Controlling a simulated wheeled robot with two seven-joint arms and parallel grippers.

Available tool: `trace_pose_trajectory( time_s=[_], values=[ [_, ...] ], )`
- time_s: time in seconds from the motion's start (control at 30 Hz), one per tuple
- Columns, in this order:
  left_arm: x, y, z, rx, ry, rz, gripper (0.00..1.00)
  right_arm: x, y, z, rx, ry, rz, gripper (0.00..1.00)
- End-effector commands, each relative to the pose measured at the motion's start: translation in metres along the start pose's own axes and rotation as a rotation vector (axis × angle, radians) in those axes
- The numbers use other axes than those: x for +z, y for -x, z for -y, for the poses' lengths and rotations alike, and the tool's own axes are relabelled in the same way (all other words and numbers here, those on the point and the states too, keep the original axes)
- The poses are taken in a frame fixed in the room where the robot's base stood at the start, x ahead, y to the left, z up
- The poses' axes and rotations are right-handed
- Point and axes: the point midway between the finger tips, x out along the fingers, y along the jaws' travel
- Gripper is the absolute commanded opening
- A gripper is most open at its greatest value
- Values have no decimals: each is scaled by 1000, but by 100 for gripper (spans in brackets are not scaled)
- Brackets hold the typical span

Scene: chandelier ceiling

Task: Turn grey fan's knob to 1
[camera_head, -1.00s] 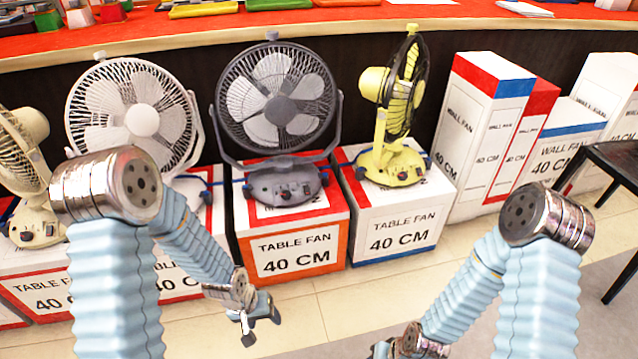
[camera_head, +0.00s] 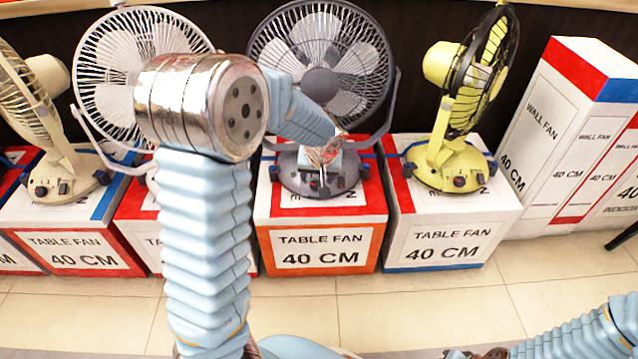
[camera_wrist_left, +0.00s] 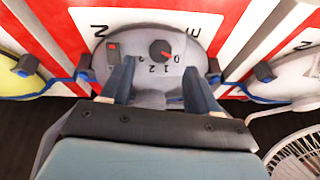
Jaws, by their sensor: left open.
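The grey fan (camera_head: 320,82) stands on a red-and-white table fan box, its base (camera_head: 290,182) facing me. Its dark round knob (camera_wrist_left: 160,49) shows in the left wrist view, with a red mark pointing toward the 0 beside printed 1 and 2. A red switch (camera_wrist_left: 112,46) sits on the same base. My left gripper (camera_head: 322,178) is in front of the base and covers the knob in the head view. In the wrist view the left gripper (camera_wrist_left: 157,78) is open, its fingers either side of and short of the knob, with nothing between them.
A white fan (camera_head: 115,105) stands to the left, partly behind my left arm. A yellow fan (camera_head: 450,150) stands on the box to the right. Tall wall fan boxes (camera_head: 560,125) are further right. The tiled floor (camera_head: 430,305) in front is clear.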

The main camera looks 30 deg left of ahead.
Motion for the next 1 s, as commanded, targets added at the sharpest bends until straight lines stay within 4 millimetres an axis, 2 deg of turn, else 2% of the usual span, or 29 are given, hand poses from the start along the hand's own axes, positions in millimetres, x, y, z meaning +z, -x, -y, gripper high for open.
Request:
trace_pose_trajectory(
  time_s=[0.03,0.1,0.27,0.67,1.0],
  values=[
    [1,-13,0,-3,1,2,60,0,-3,-1,-1,0,1,32],
    [1,-26,0,-2,0,1,60,0,-5,-1,-1,0,1,32],
    [0,-45,0,-1,-1,1,60,0,-7,-2,-2,0,2,32],
    [0,-51,-1,2,-1,-1,59,1,-8,-2,-2,1,2,32],
    [0,-51,-1,2,-1,-1,7,1,-8,-2,-2,1,2,32]
  ],
)
